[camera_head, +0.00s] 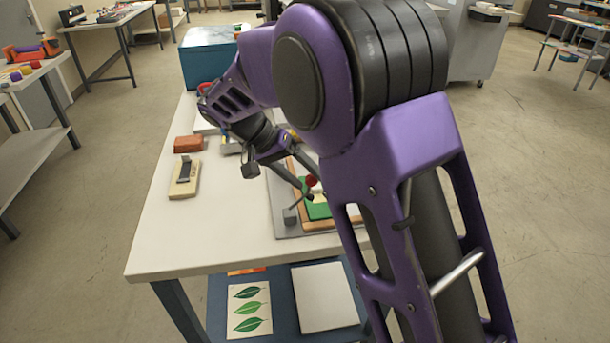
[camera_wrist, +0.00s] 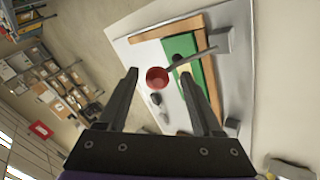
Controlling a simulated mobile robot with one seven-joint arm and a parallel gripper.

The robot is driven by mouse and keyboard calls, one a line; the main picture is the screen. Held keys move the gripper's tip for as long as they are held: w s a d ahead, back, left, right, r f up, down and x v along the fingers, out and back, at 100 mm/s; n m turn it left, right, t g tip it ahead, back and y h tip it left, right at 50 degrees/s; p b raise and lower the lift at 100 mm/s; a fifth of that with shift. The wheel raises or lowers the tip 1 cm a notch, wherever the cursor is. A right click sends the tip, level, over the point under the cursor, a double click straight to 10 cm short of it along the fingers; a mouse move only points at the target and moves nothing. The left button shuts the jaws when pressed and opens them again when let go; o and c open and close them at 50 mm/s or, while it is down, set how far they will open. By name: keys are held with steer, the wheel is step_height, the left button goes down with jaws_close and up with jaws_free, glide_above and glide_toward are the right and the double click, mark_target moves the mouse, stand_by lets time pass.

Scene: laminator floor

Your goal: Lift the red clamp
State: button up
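The red clamp shows as a round red knob (camera_head: 312,181) on a thin grey lever that runs to a grey block. In the wrist view the red knob (camera_wrist: 157,78) appears between the finger lines, with its lever slanting up right to the block. Below the lever lie a green sheet (camera_head: 318,211) and a wooden frame on a grey plate (camera_head: 284,206). My gripper (camera_wrist: 158,70) is open, with its two fingers apart and nothing held. It is close to the knob; I cannot tell whether they touch. My arm hides the right part of the plate.
The white table (camera_head: 195,230) is clear at its front left. A beige device (camera_head: 184,178) with a dark lever and a brown block (camera_head: 188,144) lie left of the plate. A teal box (camera_head: 208,50) stands at the back. The lower shelf holds a leaf card (camera_head: 249,312) and a pale panel (camera_head: 325,298).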

steer(key=shift+r, duration=0.1)
steer(key=p+v, duration=0.2)
steer(key=v, duration=1.5)
steer(key=shift+p, duration=0.3)
steer(key=shift+r, duration=0.15)
